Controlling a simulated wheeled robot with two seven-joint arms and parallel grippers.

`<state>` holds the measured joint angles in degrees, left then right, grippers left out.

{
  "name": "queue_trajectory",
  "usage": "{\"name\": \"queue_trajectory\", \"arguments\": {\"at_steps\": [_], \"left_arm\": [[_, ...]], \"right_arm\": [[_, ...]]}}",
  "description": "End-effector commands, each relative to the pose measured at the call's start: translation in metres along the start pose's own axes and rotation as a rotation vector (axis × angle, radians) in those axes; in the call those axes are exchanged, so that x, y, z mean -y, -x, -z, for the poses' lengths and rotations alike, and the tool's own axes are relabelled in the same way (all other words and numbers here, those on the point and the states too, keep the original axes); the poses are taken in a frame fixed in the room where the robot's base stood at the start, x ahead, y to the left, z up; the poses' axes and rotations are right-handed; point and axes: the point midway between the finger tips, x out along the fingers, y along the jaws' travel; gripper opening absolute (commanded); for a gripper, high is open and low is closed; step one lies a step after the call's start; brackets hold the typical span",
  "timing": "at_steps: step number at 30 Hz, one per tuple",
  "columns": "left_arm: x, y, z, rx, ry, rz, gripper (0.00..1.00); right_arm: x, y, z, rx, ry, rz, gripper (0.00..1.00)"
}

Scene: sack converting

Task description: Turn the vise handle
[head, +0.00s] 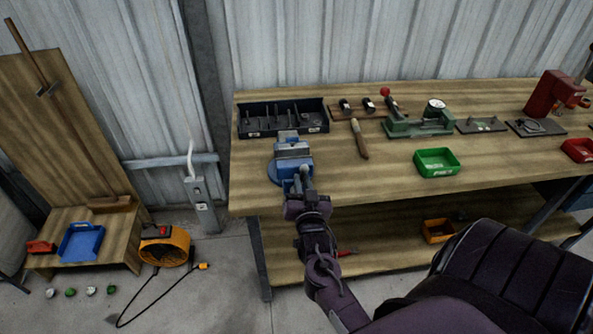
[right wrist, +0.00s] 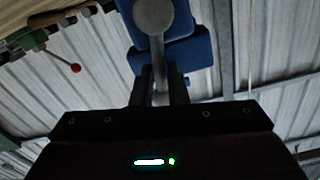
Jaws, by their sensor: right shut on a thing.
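The blue vise (head: 291,152) stands at the front left of the workbench in the head view. Its blue body (right wrist: 170,55) also shows from below in the right wrist view. The vise handle (right wrist: 160,85) is a grey bar hanging from a round grey screw end (right wrist: 153,15). My right gripper (head: 298,190) is at the front of the vise, and in the right wrist view its two dark fingers (right wrist: 160,92) are shut on the bar, one on each side. In the head view the gripper hides most of the handle. My left gripper is not in view.
The workbench (head: 380,185) has a black divided tray (head: 283,118), a brush (head: 360,138), a green press (head: 420,122) and a green bin (head: 437,162).

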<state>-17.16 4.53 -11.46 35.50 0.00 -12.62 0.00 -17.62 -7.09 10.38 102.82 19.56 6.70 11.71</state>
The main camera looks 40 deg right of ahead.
Motion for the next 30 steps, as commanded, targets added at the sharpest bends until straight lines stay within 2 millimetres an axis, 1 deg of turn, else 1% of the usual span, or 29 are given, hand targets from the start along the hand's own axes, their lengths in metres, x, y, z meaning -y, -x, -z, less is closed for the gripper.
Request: {"name": "queue_trajectory", "arguments": {"at_steps": [6,13,20,30], "left_arm": [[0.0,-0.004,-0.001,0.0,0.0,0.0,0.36],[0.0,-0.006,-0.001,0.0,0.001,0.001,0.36],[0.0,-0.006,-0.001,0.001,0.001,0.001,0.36],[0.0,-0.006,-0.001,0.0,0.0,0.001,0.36]], "right_arm": [[-0.01,0.001,-0.003,0.004,-0.151,-0.002,0.0],[-0.015,0.001,-0.004,0.004,-0.251,-0.001,0.0],[-0.018,0.001,-0.005,0.005,-0.292,-0.002,0.0],[-0.018,0.001,-0.006,0.006,-0.296,-0.003,0.0]]}}
